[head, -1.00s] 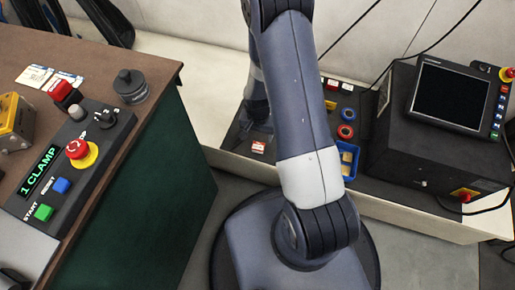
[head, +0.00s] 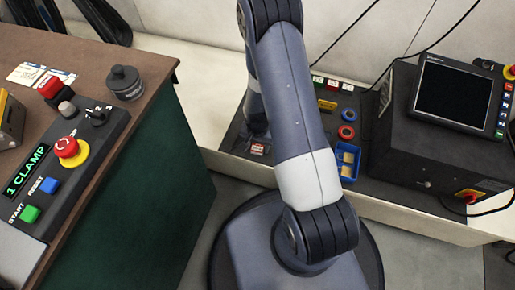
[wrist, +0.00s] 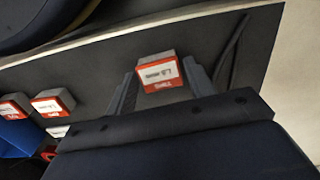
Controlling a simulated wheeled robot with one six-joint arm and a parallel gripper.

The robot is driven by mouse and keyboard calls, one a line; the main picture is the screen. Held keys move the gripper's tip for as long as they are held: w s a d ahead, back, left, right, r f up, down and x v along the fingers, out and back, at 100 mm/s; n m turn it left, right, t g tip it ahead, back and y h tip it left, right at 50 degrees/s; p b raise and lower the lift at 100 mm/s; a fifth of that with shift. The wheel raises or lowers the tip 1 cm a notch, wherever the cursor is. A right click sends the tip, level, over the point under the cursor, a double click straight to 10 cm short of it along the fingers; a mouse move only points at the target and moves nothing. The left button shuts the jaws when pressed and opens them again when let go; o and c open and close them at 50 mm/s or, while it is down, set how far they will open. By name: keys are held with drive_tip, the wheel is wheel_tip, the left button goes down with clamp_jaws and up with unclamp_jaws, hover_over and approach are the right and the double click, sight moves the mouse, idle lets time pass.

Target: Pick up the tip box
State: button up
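A small red and white box, which looks like the tip box, lies on the dark bench top in the head view (head: 257,150), just below the far end of my arm. In the wrist view the box (wrist: 160,72) shows a white label with print and a red lower band. My gripper (wrist: 160,67) has its two fingers apart, one on each side of this box. I cannot tell whether the fingers touch it. In the head view my gripper is dark and partly hidden behind my arm.
Two similar red and white boxes (wrist: 50,102) lie left in the wrist view, near a blue bin (wrist: 14,141). The head view shows the blue bin (head: 347,176), a monitor unit (head: 455,95) at right, and a clamp control panel (head: 75,160) on the left table.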

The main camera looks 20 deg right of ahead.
drive_tip(key=c, duration=0.7)
